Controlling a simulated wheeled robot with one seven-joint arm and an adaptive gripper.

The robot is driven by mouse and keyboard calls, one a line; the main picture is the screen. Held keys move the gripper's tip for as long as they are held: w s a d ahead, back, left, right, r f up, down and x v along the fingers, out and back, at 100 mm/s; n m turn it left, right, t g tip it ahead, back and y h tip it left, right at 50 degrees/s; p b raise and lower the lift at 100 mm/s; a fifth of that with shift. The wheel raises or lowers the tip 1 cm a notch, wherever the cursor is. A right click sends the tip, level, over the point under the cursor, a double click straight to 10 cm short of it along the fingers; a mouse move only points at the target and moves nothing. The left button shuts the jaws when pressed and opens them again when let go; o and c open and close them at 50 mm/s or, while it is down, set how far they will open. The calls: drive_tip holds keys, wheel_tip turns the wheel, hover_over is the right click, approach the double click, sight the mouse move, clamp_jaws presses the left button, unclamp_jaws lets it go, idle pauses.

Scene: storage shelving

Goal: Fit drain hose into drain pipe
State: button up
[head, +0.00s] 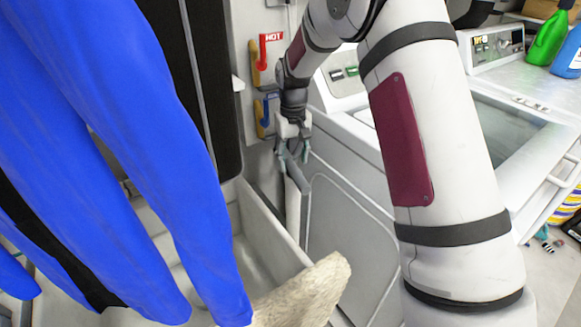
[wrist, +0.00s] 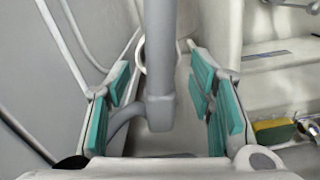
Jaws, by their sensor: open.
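My gripper (head: 293,158) is open and points down in the narrow gap between the sink and the white washing machine. In the wrist view its teal-padded fingers (wrist: 162,105) stand apart on either side of a grey tube with a thick lower end, which looks like the drain hose (wrist: 160,60). A curved grey piece runs left from that end. The fingers do not appear to press on the tube. A pale ring behind the tube may be the mouth of the drain pipe (wrist: 142,68). In the head view a pale upright pipe (head: 293,212) shows below my gripper; which part it is, I cannot tell.
The sink (head: 270,225) lies left of the gripper, and the washing machine (head: 350,215) lies right. Red hot and blue valves (head: 265,62) are on the wall behind. Blue hanging cloth (head: 110,130) covers the left. Bottles (head: 550,38) stand at the back right.

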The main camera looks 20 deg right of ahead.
drive_tip(key=shift+f, duration=1.35)
clamp_jaws()
drive_tip(key=shift+r, duration=0.15)
